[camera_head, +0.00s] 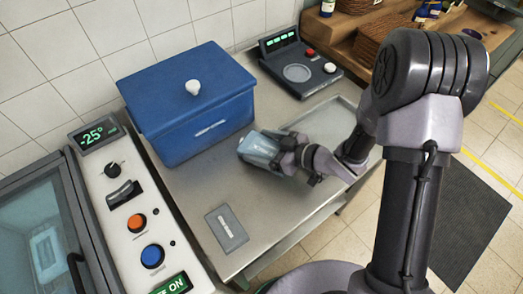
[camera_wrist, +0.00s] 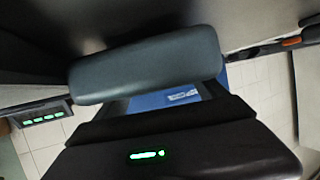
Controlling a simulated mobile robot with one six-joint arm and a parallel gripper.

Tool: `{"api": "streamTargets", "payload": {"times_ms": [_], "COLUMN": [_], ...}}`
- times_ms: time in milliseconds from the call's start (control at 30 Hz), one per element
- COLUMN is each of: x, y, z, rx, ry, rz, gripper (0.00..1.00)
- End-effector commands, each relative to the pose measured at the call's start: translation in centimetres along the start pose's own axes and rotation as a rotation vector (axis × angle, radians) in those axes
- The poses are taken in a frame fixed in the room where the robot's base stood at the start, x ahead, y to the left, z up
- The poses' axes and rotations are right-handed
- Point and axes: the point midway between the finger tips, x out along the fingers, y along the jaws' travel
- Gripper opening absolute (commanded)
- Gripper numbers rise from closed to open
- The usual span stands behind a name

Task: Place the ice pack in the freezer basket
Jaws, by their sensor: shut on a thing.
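My gripper (camera_head: 283,155) is shut on the light-blue ice pack (camera_head: 260,149) and holds it over the steel counter, just right of the blue box. In the wrist view, a rounded grey-blue slab, which looks like the ice pack (camera_wrist: 150,65), lies across the front of my gripper. The freezer (camera_head: 40,225) is at the left edge, with its glass lid shut. A pale basket (camera_head: 47,256) shows dimly through the glass. Whether anything lies in the basket is not clear.
A blue box (camera_head: 187,110) with a white-knobbed lid stands on the counter (camera_head: 190,190). The freezer's control panel (camera_head: 122,200) has buttons and a display reading -25°. A scale-like device (camera_head: 299,69) stands behind. A grey plate (camera_head: 226,228) lies at the counter's front.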

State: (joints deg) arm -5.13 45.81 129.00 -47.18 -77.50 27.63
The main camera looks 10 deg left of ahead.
Motion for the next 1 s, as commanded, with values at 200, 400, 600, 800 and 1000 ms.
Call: {"api": "streamTargets", "payload": {"times_ms": [200, 400, 600, 800, 1000], "x": [0.3, 0.4, 0.3, -1.5, -6.5], "y": [0.0, 0.0, 0.0, 0.1, 0.2], "z": [0.8, 0.9, 0.9, 0.5, 0.3], "rx": [-0.002, -0.001, -0.002, 0.0, 0.0], "ry": [0.001, 0.0, 0.0, 0.0, 0.001], "rz": [0.001, 0.001, 0.001, 0.005, 0.006], "gripper": [0.17, 0.97, 1.0, 1.0, 1.0]}}
